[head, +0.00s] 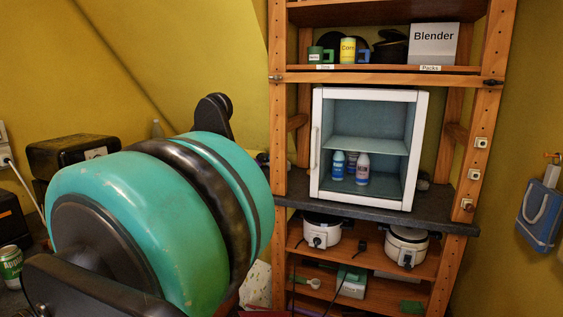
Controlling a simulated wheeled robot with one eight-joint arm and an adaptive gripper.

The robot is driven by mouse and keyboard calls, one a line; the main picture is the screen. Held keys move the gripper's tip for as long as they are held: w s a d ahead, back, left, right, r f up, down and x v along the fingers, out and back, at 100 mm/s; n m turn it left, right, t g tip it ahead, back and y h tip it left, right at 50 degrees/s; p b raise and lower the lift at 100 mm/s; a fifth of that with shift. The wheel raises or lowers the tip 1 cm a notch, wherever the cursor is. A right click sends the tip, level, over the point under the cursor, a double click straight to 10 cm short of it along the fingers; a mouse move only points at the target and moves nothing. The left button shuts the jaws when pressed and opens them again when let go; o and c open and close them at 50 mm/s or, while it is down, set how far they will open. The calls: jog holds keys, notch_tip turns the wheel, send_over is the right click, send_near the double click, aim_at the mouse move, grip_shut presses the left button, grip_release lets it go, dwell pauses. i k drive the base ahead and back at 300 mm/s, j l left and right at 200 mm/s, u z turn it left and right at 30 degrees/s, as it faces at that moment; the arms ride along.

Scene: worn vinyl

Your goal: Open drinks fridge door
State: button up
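The drinks fridge (419,137) is a small white-framed cabinet on the dark shelf of a wooden rack, right of centre in the head view. Its front looks like a clear glass door that sits flush in the frame, apparently shut. A slim white upright handle (315,150) shows at the left edge of the door. My teal and black arm fills the left foreground. My gripper cannot be made out in this view.
The rack's left wooden post (279,110) stands close to the handle side. Above are cups and a Blender box (433,45); below are white cookers (406,247). A can (10,266) and a black box (72,154) are at left. The space before the fridge front looks clear.

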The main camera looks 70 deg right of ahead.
aim_at(421, 99)
jog(key=k+z, duration=0.15)
jog(key=z, duration=2.75)
